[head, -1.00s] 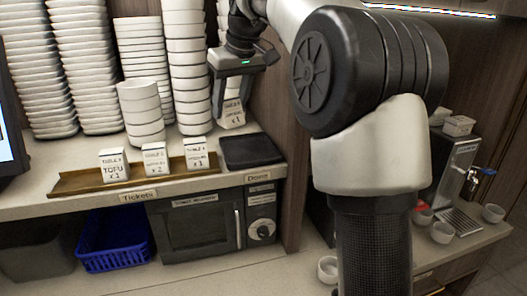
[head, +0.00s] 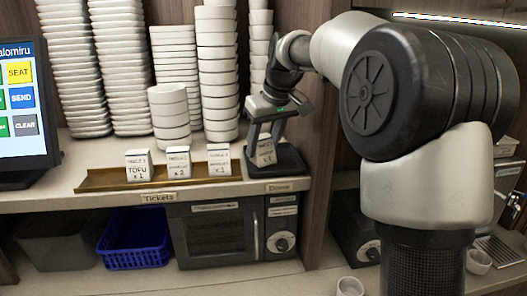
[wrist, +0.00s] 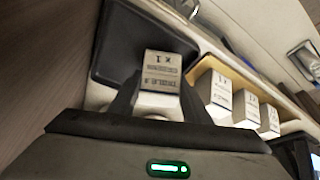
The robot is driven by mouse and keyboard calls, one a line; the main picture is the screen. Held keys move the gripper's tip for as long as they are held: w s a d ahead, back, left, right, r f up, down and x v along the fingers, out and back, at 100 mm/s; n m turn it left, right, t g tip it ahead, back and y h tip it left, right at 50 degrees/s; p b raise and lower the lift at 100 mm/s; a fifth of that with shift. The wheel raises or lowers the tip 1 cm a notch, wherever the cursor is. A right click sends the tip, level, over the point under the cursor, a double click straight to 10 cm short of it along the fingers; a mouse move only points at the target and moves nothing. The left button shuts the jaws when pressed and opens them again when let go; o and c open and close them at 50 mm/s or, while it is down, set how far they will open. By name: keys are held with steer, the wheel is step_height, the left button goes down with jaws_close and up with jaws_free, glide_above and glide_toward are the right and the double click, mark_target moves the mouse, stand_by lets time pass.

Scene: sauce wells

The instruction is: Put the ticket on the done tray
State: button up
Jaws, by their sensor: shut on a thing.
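My gripper (head: 264,140) is shut on a white printed ticket block (head: 264,154), which stands roughly upright between the fingers. The ticket also shows in the wrist view (wrist: 161,72), with my fingers on either side of it. The done tray (head: 290,162) is a flat black tray at the right end of the shelf, above a "Done" label. It also shows in the wrist view (wrist: 112,62), behind and around the ticket. The ticket is over the tray, low and close to its surface. I cannot tell whether it touches.
Three more tickets, such as the TOFU one (head: 139,166), stand on a wooden rail (head: 100,181) left of the tray. Bowl stacks (head: 216,70) rise behind. A wooden post (head: 322,130) stands close on the right. A touchscreen (head: 22,100) is far left.

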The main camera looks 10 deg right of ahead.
steer(key=shift+f, duration=0.7)
steer(key=shift+f, duration=0.15)
steer(key=o, duration=1)
steer(key=shift+o, duration=0.2)
steer(key=shift+a, duration=0.1)
